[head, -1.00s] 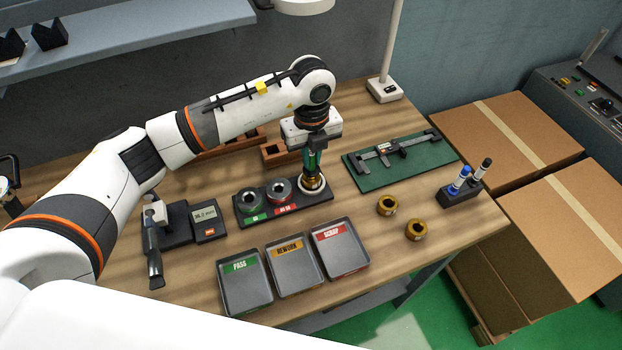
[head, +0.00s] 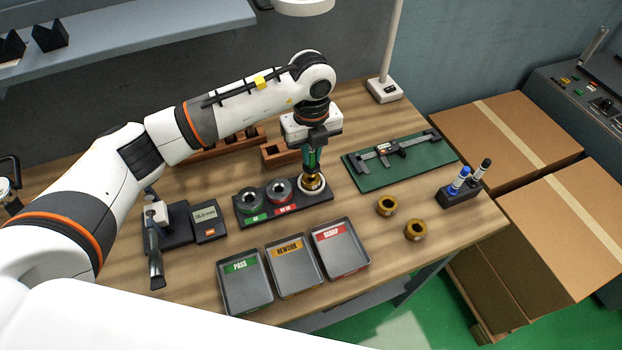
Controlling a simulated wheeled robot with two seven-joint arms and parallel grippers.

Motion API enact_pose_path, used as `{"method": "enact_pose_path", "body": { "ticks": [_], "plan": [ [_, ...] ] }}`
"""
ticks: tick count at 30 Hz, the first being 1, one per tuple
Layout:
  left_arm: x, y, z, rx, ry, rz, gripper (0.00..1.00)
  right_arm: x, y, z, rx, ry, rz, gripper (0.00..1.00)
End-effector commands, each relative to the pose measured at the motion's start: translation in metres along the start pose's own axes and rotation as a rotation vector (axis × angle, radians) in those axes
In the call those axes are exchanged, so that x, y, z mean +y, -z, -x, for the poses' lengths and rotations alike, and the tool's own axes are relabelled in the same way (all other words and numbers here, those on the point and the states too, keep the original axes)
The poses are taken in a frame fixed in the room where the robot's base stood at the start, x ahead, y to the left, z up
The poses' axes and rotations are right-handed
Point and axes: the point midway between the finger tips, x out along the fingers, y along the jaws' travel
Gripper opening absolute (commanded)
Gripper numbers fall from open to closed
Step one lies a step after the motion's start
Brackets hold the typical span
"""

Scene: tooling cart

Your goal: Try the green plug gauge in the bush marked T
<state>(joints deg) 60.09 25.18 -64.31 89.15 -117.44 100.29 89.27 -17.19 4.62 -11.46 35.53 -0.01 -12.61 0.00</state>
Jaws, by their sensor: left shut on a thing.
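My left gripper (head: 313,146) points straight down over the back right of the black holder and is shut on the green plug gauge (head: 311,158). The gauge hangs upright, its lower end at a brass bush (head: 312,185) that sits in the pale ring at the holder's right end. I cannot tell whether the tip is inside the bore or just above it. Two more brass bushes, one (head: 387,205) and another (head: 415,230), stand on the table to the right. No T mark is readable on any bush. My right gripper is not in view.
The black holder (head: 240,212) also carries two ring gauges. In front are the PASS (head: 245,292), REWORK (head: 295,277) and SCRAP (head: 341,257) trays. A caliper (head: 385,152) lies on a green mat behind right; a marker stand (head: 459,194) is near the right edge.

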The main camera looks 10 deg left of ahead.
Motion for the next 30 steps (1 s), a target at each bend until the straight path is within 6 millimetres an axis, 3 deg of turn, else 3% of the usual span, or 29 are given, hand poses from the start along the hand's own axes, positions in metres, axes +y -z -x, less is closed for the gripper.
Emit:
{"method": "enact_pose_path", "body": {
  "ticks": [30],
  "plan": [
    [-0.0007, -0.0016, -0.0042, 0.001, -0.001, 0.000, 0.00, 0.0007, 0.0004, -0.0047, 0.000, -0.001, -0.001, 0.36]
  ]
}}
